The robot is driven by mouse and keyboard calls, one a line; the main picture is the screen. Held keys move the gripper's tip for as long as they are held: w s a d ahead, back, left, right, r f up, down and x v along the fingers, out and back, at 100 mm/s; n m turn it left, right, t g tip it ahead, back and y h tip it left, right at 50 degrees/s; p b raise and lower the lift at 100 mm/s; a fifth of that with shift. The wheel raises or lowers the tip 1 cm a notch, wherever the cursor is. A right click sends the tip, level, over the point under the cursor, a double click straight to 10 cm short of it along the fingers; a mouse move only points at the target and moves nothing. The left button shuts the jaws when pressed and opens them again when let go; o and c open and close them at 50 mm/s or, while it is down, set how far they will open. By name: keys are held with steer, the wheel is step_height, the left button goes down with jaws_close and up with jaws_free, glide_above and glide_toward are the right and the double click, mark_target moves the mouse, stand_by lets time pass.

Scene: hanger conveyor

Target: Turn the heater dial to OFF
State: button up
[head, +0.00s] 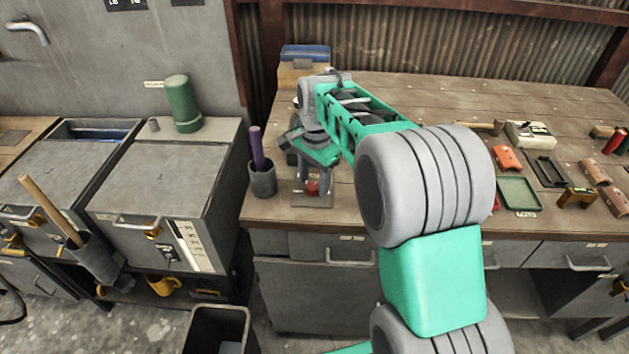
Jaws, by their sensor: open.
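A small red knob (313,188), which looks like the heater dial, sits on a grey plate (312,201) near the left front of the wooden bench. My gripper (314,182) points down over it with its fingers apart. The fingertips are close to the knob, one to each side of it. I cannot tell whether they touch it. The dial's markings and pointer are too small and too covered to read.
A dark cup with a purple handle (257,148) stands just left of my gripper. A box with a blue lid (305,53) is behind. Grey cabinets (160,200) stand to the left. A green tray (518,194) and tools lie on the right of the bench.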

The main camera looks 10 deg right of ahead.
steer(key=shift+f, duration=0.45)
jaws_close()
stand_by(0.3)
